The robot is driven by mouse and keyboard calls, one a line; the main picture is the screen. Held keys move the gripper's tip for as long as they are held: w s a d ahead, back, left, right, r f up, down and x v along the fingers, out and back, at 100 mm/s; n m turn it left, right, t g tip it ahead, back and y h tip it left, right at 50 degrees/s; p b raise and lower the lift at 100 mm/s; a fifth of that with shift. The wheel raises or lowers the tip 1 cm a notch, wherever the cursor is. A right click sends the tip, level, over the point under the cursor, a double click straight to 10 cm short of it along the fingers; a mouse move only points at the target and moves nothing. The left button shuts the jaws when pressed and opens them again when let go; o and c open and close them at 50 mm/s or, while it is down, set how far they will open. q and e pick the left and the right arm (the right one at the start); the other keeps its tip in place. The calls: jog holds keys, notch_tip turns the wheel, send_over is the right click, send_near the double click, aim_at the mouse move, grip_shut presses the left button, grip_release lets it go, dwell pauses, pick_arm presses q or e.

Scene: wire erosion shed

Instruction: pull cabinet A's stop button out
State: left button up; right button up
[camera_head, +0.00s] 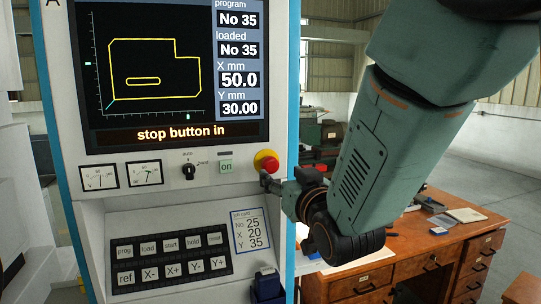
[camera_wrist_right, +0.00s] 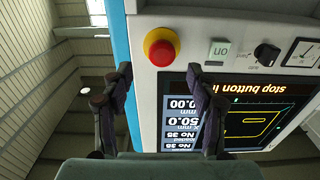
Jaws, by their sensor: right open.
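Cabinet A (camera_head: 160,200) is a pale control cabinet with blue edges. Its stop button (camera_head: 266,160) is a red mushroom head on a yellow collar, at the right of the panel below the screen. The screen (camera_head: 165,70) reads "stop button in". My right gripper (camera_head: 270,182) is just below the button in the head view. In the right wrist view the fingers (camera_wrist_right: 160,75) are apart and empty, and the red button (camera_wrist_right: 161,50) shows between and beyond their tips, with no visible contact. My left gripper is not in view.
Left of the button are a green "on" button (camera_head: 226,166), a dark rotary switch (camera_head: 189,171) and two meters (camera_head: 122,175). Below are a keypad (camera_head: 170,257) and a job card (camera_head: 250,231). A wooden desk (camera_head: 400,262) stands behind at the right.

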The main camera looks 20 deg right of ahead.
aim_at(271, 167)
jog(key=w, duration=0.2)
jog(key=w+p, duration=0.1)
jog(key=w, duration=0.3)
jog(key=shift+w+a+p, duration=0.3)
jog(key=shift+w+p, duration=0.05)
jog(key=shift+w, duration=0.05)
jog(key=shift+w+d, duration=0.15)
jog(key=shift+w, duration=0.35)
jog(key=shift+s, duration=0.1)
jog(key=shift+a, duration=0.2)
jog(key=shift+c, duration=0.4)
jog(key=shift+d, duration=0.1)
jog(key=c, duration=0.4)
grip_shut()
